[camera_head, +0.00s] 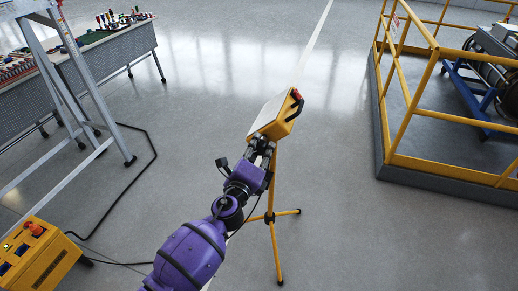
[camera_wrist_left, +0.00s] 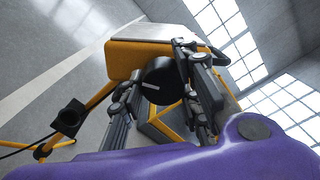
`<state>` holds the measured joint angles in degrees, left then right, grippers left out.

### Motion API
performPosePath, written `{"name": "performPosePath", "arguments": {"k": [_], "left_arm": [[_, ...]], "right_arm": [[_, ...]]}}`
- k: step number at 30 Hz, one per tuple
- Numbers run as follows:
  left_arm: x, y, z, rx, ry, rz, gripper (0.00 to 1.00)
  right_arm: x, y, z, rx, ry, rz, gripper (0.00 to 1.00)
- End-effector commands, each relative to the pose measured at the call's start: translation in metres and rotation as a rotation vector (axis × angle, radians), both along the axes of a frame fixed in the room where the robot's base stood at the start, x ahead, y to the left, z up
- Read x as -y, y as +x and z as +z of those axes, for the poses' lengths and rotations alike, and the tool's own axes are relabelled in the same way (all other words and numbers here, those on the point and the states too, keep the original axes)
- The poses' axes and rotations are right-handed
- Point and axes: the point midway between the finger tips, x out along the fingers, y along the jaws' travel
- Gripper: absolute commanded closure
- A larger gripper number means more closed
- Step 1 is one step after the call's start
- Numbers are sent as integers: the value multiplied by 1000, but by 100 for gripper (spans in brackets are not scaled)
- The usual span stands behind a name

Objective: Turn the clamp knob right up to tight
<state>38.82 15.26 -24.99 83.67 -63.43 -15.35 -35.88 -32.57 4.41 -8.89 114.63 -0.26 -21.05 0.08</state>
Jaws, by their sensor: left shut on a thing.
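The clamp knob (camera_wrist_left: 158,78) is black and round with a short white mark, in the middle of the left wrist view. It sits at the underside of a yellow box-shaped head (camera_head: 272,120) on a yellow tripod (camera_head: 275,235). My left gripper (camera_head: 262,146) reaches the near side of this head. In the left wrist view its two fingers (camera_wrist_left: 158,85) lie on either side of the knob, shut on it. In the head view the knob is hidden behind the gripper. My right gripper is not in view.
A yellow-railed platform (camera_head: 440,165) stands at the right. A metal ladder (camera_head: 75,80) and a workbench (camera_head: 115,50) stand at the left. A yellow control box (camera_head: 40,255) with a cable is at the lower left. The floor around the tripod is mostly clear.

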Motion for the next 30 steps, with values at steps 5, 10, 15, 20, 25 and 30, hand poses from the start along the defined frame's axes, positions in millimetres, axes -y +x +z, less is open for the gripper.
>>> {"name": "performPosePath", "arguments": {"k": [5,10,15,20,25,30], "left_arm": [[-1,-3,-11,-6,36,0,96],[-2,-3,-12,-3,45,2,96],[-2,-3,-12,-3,46,2,96],[-2,-3,-12,-3,46,3,63],[-1,-2,-10,-1,44,1,55],[-1,-2,-7,3,42,0,55]], "right_arm": [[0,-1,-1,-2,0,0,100],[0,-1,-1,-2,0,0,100],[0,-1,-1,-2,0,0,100],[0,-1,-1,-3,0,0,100],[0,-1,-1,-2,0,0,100],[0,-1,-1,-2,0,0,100]]}}
